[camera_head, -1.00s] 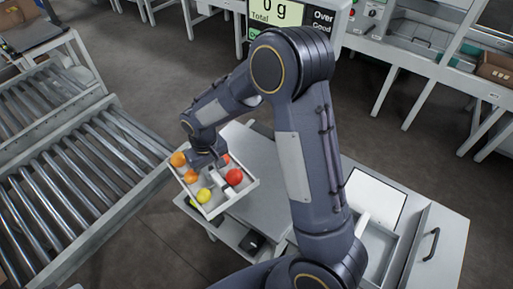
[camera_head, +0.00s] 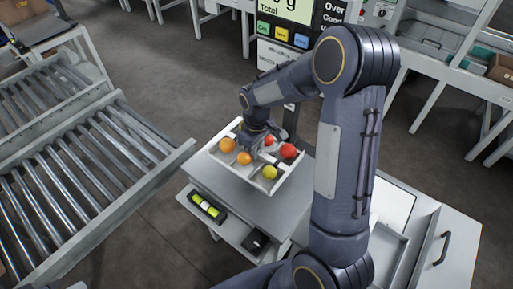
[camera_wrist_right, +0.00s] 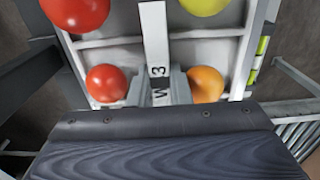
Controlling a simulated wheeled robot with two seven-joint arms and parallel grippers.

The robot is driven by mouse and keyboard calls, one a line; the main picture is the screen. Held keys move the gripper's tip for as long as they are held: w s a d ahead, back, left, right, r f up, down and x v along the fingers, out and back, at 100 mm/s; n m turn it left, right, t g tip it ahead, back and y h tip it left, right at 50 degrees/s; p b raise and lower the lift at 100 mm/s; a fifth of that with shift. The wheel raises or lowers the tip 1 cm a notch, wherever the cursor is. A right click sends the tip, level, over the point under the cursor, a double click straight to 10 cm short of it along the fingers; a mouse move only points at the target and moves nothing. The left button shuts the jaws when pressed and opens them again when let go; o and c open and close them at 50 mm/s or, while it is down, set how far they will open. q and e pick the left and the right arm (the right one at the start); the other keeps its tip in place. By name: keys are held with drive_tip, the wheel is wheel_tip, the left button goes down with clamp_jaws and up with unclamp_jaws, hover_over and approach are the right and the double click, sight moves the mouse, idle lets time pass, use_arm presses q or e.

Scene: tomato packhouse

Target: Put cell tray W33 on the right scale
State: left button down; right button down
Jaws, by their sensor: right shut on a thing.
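Cell tray W33 (camera_head: 238,173) is a white divided tray with several red, orange and yellow tomatoes, one to a cell. My right gripper (camera_head: 262,141) is shut on the tray's central handle. In the right wrist view the handle (camera_wrist_right: 155,35) stands between the fingers, with a label partly readable as "W 3". The tray is over the grey top (camera_head: 247,201) of a stand; I cannot tell whether it touches. A scale display (camera_head: 290,10) reading "Total" stands behind, its number cut off. The weighing plate cannot be told apart from the grey top. My left gripper is out of view.
A roller conveyor (camera_head: 75,190) runs along the left. The stand's lower shelf holds a black holder with yellow-green items (camera_head: 207,206) and a dark box (camera_head: 256,242). A drawer unit (camera_head: 437,250) is at the lower right. Benches line the back.

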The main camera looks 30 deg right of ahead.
drive_tip(key=shift+f+b, duration=2.05)
drive_tip(key=shift+f, duration=1)
drive_tip(key=shift+f, duration=0.25)
drive_tip(key=c, duration=1.3)
unclamp_jaws()
drive_tip(key=shift+c, duration=1.4)
drive_tip(key=shift+r, duration=0.1)
wheel_tip(320, 180, up, 6)
drive_tip(key=p, duration=0.5)
drive_tip(key=shift+r, duration=0.4)
